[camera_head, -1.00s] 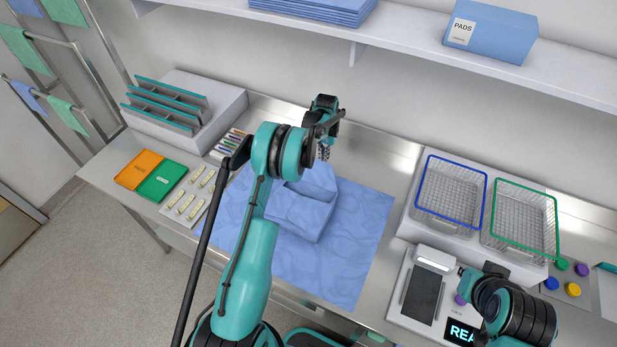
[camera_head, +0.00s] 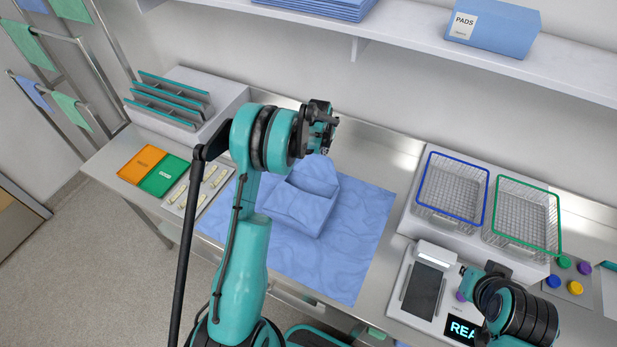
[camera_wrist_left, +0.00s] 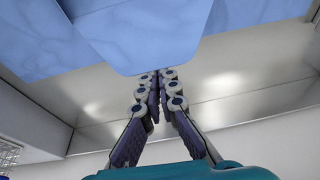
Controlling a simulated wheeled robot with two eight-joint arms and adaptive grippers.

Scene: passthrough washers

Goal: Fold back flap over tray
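The blue-wrapped tray (camera_head: 300,205) sits on a spread blue wrap sheet (camera_head: 350,255) on the steel table. Its back flap (camera_head: 318,172) stands up in a peak behind the tray. My left gripper (camera_head: 323,148) is over the back of the bundle at this peak, partly hidden by its own wrist. In the left wrist view, the flap's tip (camera_wrist_left: 150,55) meets the fingertips (camera_wrist_left: 162,75), which are drawn together on it. The tray itself is hidden under the wrap. Of my right arm, only a dark and teal part shows at the lower right; its fingers cannot be made out.
A blue-rimmed basket (camera_head: 452,190) and a green-rimmed basket (camera_head: 525,215) stand at the right. A device with a screen (camera_head: 425,290) lies in front of them. Orange and green cards (camera_head: 150,168) and a strip board (camera_head: 200,190) lie left. A shelf (camera_head: 400,45) overhangs the back.

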